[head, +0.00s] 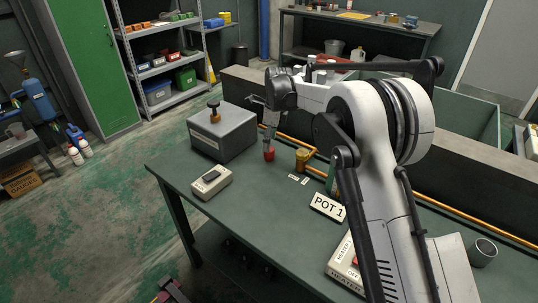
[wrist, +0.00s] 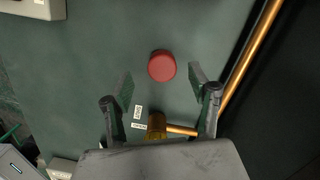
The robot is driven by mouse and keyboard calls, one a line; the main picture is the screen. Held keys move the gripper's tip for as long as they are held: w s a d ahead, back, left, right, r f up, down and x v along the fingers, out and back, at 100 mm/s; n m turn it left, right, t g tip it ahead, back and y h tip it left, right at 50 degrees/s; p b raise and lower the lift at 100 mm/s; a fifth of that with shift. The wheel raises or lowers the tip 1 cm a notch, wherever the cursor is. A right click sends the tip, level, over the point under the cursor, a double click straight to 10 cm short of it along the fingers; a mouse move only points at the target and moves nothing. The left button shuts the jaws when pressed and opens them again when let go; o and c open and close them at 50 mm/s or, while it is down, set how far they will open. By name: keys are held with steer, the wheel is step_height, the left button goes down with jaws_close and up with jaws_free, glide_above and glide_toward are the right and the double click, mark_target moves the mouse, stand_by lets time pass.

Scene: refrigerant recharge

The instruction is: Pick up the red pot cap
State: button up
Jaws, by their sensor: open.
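The red pot cap (head: 269,154) sits on the green bench top, between the grey box and a brass fitting. In the wrist view the round red cap (wrist: 162,66) shows from above, near the centre. My gripper (wrist: 160,77) is open and points down at the bench. Its two fingers are spread to the left and right, with the cap ahead of and roughly between the tips, untouched as far as I can see. In the head view my gripper (head: 270,128) hangs just above the cap, partly hidden by my wrist.
A brass fitting (head: 302,158) on a copper pipe stands close right of the cap; it also shows in the wrist view (wrist: 156,127). A grey box (head: 222,138) with a knob, a handheld meter (head: 211,182) and a POT 1 sign (head: 328,207) are nearby.

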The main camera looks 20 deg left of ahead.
mark_target(269, 154)
steer(key=shift+w+a+f, duration=0.1)
steer(key=shift+f, duration=2.7)
steer(key=c, duration=1.2)
